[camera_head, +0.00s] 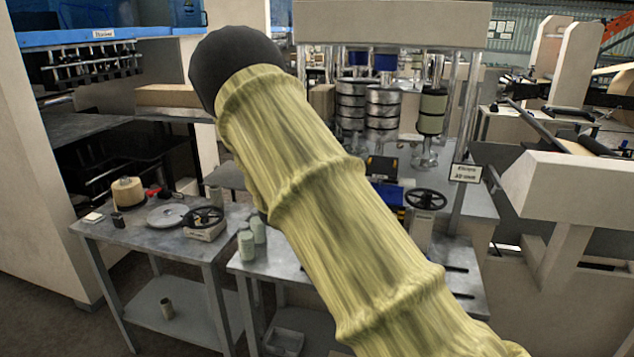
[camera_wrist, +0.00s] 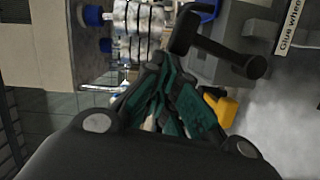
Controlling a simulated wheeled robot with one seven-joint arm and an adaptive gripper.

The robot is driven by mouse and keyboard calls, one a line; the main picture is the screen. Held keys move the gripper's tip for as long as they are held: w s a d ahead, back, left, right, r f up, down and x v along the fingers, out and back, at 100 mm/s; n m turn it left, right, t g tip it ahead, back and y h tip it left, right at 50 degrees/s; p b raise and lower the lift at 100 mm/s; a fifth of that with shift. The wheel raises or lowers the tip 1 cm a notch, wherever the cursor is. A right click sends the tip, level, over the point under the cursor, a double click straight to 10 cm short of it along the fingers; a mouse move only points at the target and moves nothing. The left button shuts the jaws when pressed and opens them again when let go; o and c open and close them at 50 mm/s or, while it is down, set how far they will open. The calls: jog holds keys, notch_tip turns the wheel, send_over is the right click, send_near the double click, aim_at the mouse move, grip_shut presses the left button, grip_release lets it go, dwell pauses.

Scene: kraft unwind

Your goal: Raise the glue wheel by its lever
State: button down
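The label "Glue wheel" (camera_wrist: 289,24) shows at the upper right of the wrist view. Near it is a black lever-like bar with a rounded end (camera_wrist: 252,67); I take it for the glue wheel's lever. My gripper (camera_wrist: 160,82) has dark fingers with green pads, drawn together in the middle of the wrist view. No object shows clearly between them. The bar lies just beyond and to the right of the fingertips; I cannot tell whether they touch. In the head view my sleeved arm hides my gripper, and I cannot make out the lever there.
A yellow part (camera_wrist: 220,106) lies right of the fingers. Metal rollers (camera_head: 384,107) stand on the machine behind my arm. A black handwheel (camera_head: 426,199) is right of my arm.

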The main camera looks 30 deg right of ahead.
jog(key=shift+r, duration=0.1)
jog(key=s+a+r+b, duration=0.1)
jog(key=s+a, duration=0.1)
jog(key=a, duration=0.9)
jog(key=shift+a+r, duration=0.15)
jog(key=shift+r, duration=0.1)
dwell(0.5)
